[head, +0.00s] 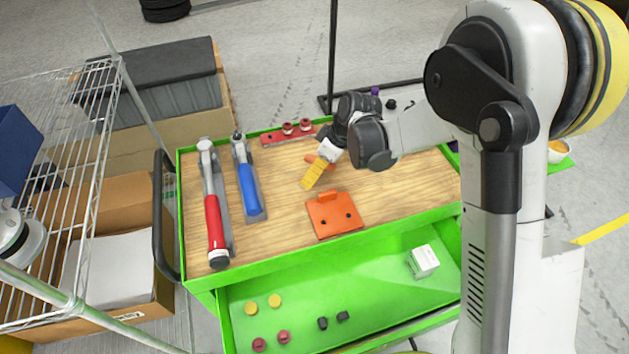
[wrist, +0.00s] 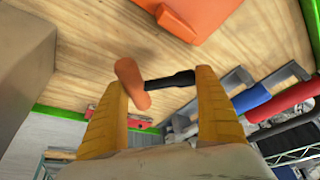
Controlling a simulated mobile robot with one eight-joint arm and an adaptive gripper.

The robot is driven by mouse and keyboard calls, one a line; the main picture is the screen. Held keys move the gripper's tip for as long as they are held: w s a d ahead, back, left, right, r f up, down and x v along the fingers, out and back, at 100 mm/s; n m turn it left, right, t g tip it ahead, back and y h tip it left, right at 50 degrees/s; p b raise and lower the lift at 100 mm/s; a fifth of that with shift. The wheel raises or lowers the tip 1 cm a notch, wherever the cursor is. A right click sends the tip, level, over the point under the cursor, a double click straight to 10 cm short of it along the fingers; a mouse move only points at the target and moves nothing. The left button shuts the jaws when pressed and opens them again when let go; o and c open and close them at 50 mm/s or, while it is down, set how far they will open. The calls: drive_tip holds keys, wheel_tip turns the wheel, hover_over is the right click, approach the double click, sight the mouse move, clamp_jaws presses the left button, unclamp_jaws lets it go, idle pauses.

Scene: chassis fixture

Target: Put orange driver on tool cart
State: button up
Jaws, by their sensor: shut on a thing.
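The orange driver has an orange handle (wrist: 132,83) and a black shaft (wrist: 170,80). In the wrist view it lies crosswise between the two yellow fingers of my gripper (wrist: 162,85), which is shut on it. In the head view my gripper (head: 312,176) is over the wooden top of the green tool cart (head: 290,165), and a bit of the orange handle (head: 318,160) shows behind the fingers. The tool cart's rim is green. I cannot tell whether the driver touches the wood.
An orange bracket (head: 334,214) lies in front of my gripper. Red (head: 214,225) and blue (head: 247,190) handled tools lie at left, and a red block with knobs (head: 288,131) at the back. The open drawer (head: 350,285) holds small parts and a white box (head: 423,261).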

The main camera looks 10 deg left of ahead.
drive_tip(key=shift+w+a+f, duration=0.35)
drive_tip(key=shift+w+f, duration=0.1)
wheel_tip(320, 180, down, 4)
drive_tip(key=shift+b, duration=1.1)
drive_tip(key=shift+r, duration=0.15)
drive_tip(key=o, duration=1.1)
